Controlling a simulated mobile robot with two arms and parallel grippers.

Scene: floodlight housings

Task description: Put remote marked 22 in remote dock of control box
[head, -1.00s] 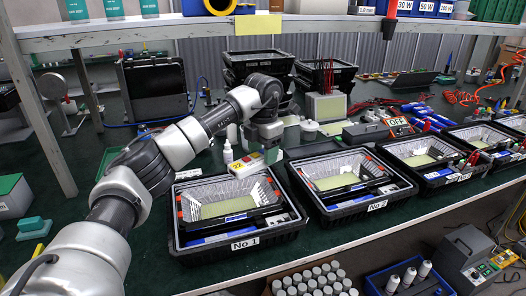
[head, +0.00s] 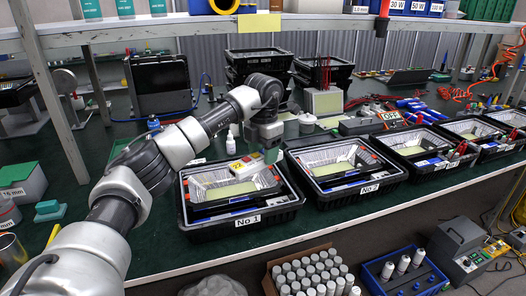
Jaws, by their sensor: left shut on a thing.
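My left gripper (head: 262,146) reaches in from the left, points down, and is shut on a small yellow-and-white remote (head: 244,163) with a red spot. It holds the remote over the back edge of the black housing No 1 (head: 292,207). The mark on the remote is too small to read surely. No dock can be made out clearly. My right gripper is not in view.
Housing No 2 (head: 384,195) stands to the right of No 1, and more housings (head: 440,177) follow along the green bench. Stacked black housings (head: 232,66) and a white bottle (head: 231,141) are near the gripper. A carton of bottles (head: 272,287) stands below the bench.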

